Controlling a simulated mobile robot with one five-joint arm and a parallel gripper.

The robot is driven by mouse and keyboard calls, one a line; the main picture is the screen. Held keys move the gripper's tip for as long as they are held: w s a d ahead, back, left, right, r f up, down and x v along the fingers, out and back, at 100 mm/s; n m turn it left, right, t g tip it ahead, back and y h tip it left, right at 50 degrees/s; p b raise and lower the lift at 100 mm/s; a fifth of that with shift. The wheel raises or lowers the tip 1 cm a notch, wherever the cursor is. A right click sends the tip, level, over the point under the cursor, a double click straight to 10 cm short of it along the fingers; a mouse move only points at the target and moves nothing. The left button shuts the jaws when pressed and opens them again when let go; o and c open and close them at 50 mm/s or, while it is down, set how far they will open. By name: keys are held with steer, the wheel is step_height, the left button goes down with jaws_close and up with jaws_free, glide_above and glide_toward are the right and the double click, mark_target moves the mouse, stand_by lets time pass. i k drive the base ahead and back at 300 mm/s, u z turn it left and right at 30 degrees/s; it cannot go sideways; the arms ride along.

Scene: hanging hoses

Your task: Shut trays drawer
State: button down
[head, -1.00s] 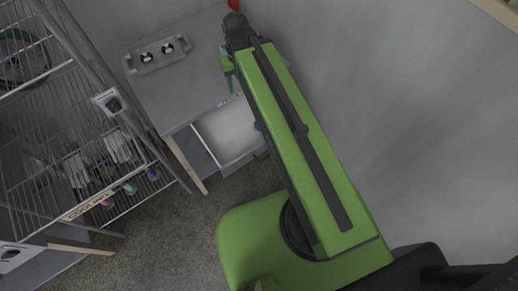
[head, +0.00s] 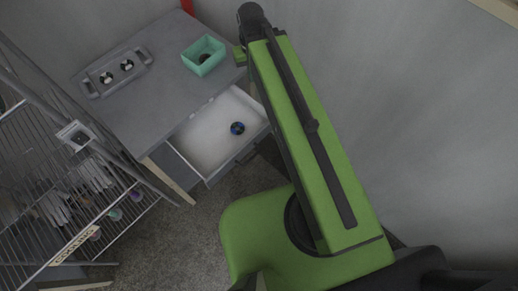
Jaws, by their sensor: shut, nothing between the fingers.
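The drawer (head: 206,143) under the grey desk top is pulled open, with its pale inside showing. A small round blue-and-dark object (head: 237,128) lies in it. The drawer's grey front (head: 225,171) faces the floor side, and its right end is partly hidden by my green arm. The label is not readable from here. My gripper (head: 240,56) is only partly visible at the far end of my arm, beside the desk's right edge and beyond the drawer. It is shut and holds nothing.
A teal open box (head: 203,56) and a grey tray with two round black-and-white items (head: 113,72) stand on the desk top (head: 150,95). A wire rack (head: 75,190) stands at left. A wall is at right. Carpet (head: 185,235) is clear in front.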

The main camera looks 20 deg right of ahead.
mark_target(206, 144)
steer(key=z, duration=0.45)
steer(key=k, duration=1.15)
steer(key=u, duration=0.8)
